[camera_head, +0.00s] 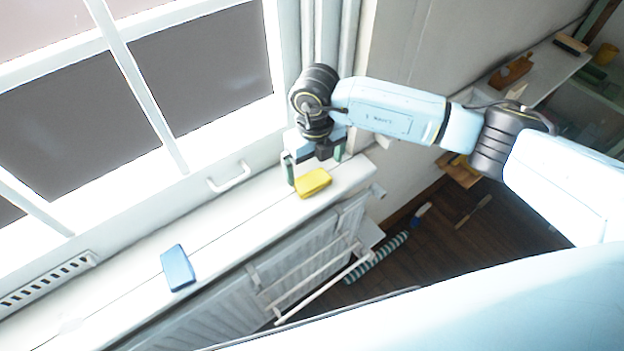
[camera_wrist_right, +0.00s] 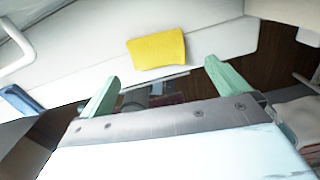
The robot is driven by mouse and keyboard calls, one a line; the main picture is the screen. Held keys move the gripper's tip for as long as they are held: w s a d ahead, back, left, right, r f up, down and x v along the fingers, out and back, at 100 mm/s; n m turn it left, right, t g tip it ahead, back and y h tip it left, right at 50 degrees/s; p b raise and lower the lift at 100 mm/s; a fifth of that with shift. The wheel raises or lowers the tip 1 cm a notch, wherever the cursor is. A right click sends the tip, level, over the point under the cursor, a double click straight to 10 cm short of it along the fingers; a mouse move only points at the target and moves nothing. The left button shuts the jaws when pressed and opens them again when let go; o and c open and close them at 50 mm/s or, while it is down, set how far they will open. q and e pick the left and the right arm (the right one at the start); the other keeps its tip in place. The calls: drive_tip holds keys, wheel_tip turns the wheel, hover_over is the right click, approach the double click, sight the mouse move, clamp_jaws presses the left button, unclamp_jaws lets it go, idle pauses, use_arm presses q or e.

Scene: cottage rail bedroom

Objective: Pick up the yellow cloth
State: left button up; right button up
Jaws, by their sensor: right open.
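The yellow cloth (camera_head: 313,183) lies folded on the white windowsill (camera_head: 222,236), near the sill's right end. It also shows in the right wrist view (camera_wrist_right: 157,50), beyond the fingertips and between their lines. My right gripper (camera_head: 316,168) is just behind and above the cloth in the head view, with its green fingers spread apart. In the right wrist view the two green fingers (camera_wrist_right: 160,77) are wide apart with nothing between them. I cannot tell the exact height of the fingers above the sill. My left gripper is not in view.
A blue block-like item (camera_head: 178,268) lies on the sill to the left. A white window handle (camera_head: 229,177) juts out behind the sill. A radiator (camera_head: 300,262) with a rail is below. A striped roll (camera_head: 376,257) lies on the dark floor. The sill between the blue item and cloth is clear.

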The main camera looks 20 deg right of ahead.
sight(313, 179)
wheel_tip(313, 179, down, 6)
drive_tip(key=shift+w+a+r, duration=0.1)
drive_tip(key=shift+a+r, duration=0.05)
drive_tip(key=shift+r, duration=0.05)
drive_tip(key=c, duration=1.1)
drive_tip(key=shift+o, duration=0.2)
drive_tip(key=shift+r, duration=0.1)
drive_tip(key=shift+r, duration=0.5)
drive_tip(key=r, duration=0.4)
drive_tip(key=s+r, duration=0.1)
drive_tip(key=r, duration=0.1)
drive_tip(key=shift+d, duration=0.2)
drive_tip(key=s+d+b, duration=0.1)
drive_tip(key=s+d, duration=0.2)
drive_tip(key=s, duration=0.6)
drive_tip(key=s+d+b, duration=0.1)
drive_tip(key=s+d, duration=0.2)
drive_tip(key=s, duration=0.5)
drive_tip(key=shift+s+d, duration=0.2)
drive_tip(key=shift+s, duration=0.2)
